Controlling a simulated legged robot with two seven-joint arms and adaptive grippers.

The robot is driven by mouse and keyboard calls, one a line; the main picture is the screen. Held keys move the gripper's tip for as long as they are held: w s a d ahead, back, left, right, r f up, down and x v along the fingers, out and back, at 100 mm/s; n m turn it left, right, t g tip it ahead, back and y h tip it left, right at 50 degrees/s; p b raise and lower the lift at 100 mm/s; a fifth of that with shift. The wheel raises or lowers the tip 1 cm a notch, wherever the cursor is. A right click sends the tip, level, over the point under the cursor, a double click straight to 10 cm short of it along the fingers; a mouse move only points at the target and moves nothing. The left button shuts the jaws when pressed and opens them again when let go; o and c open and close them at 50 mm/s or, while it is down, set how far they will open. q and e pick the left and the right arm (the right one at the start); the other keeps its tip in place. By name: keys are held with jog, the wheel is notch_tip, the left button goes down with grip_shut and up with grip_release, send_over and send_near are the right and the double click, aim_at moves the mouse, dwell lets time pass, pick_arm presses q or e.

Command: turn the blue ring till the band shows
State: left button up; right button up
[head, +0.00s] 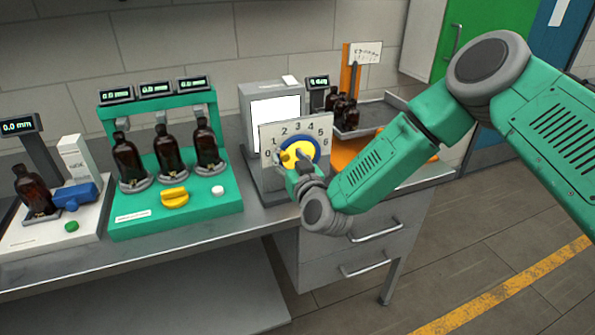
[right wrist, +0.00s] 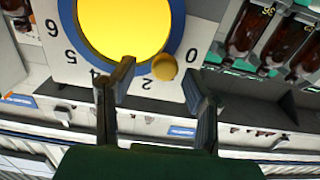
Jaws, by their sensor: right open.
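The blue ring (head: 297,138) surrounds a yellow disc (head: 302,152) on an upright white plate (head: 268,140) numbered 0 to 6. In the right wrist view the blue ring (right wrist: 177,20) shows upside down, with a round yellow knob (right wrist: 164,67) on it near the 0. My right gripper (head: 300,166) is in front of the dial's lower part. In the right wrist view its two fingers (right wrist: 160,76) are apart, with the knob between their tips. Contact cannot be told. I cannot make out a band on the ring. My left gripper is not in view.
A green stand (head: 222,204) with brown bottles, displays and a yellow knob is left of the dial. A white station (head: 20,238) with a bottle and blue part is further left. A tray (head: 372,122) with bottles is behind my right arm. Drawers (head: 330,240) are below.

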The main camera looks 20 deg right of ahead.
jog(key=s, duration=1)
jog(key=shift+d, duration=0.25)
jog(key=shift+f, duration=0.1)
